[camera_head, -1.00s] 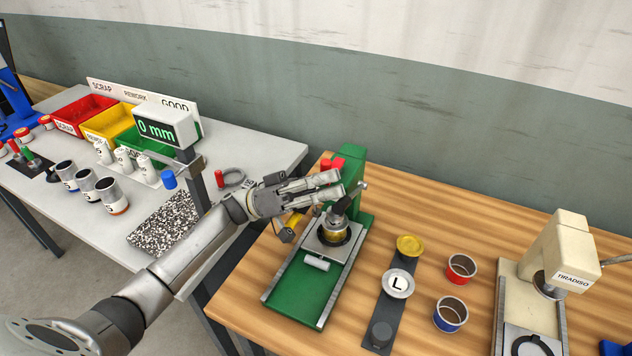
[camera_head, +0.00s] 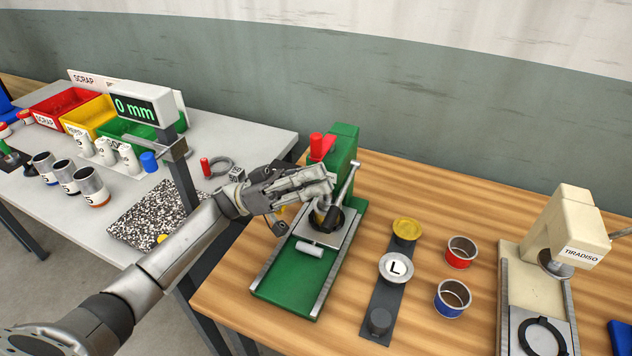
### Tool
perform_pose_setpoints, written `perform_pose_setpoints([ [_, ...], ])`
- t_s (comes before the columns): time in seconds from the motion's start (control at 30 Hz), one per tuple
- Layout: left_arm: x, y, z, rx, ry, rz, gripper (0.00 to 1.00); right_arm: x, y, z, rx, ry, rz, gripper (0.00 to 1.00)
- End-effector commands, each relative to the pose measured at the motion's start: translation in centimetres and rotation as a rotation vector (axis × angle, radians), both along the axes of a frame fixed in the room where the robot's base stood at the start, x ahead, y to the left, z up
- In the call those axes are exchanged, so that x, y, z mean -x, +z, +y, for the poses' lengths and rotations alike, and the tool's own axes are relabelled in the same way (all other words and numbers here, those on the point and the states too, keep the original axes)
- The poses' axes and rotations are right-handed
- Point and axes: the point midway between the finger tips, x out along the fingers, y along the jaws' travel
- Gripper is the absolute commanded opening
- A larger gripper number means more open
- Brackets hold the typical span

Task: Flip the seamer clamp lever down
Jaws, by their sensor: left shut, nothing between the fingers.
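The seamer is the green machine (camera_head: 347,140) on the wooden bench, with a rail base and a grey plate. A red handle (camera_head: 316,146) stands at its top left. A thin metal rod with a rounded end (camera_head: 355,167) slants up to the right at its working head. I cannot tell for sure which of these is the clamp lever. My left gripper (camera_head: 325,188) is shut and empty, in front of the working head and left of the rod. Its fingers hide part of the head; contact cannot be told. My right gripper is not in view.
A dark strip (camera_head: 375,318) with a yellow disc (camera_head: 407,229) and an L disc (camera_head: 396,268) lies right of the seamer. A red can (camera_head: 460,252) and a blue can (camera_head: 452,298) stand beyond. A cream press (camera_head: 570,225) stands at right. A gauge (camera_head: 145,108) stands left.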

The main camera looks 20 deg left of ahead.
Motion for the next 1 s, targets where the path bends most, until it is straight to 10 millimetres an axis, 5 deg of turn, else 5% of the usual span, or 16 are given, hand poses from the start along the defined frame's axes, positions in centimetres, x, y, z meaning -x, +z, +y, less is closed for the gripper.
perform_pose_setpoints([
  [0.47, 0.1, -0.2, 0.2, -0.001, -0.001, -0.007, 0.00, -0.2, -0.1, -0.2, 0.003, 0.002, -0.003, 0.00],
  [1.0, 0.5, -3.6, 6.2, -0.001, -0.001, -0.007, 0.00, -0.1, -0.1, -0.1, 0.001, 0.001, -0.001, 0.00],
])
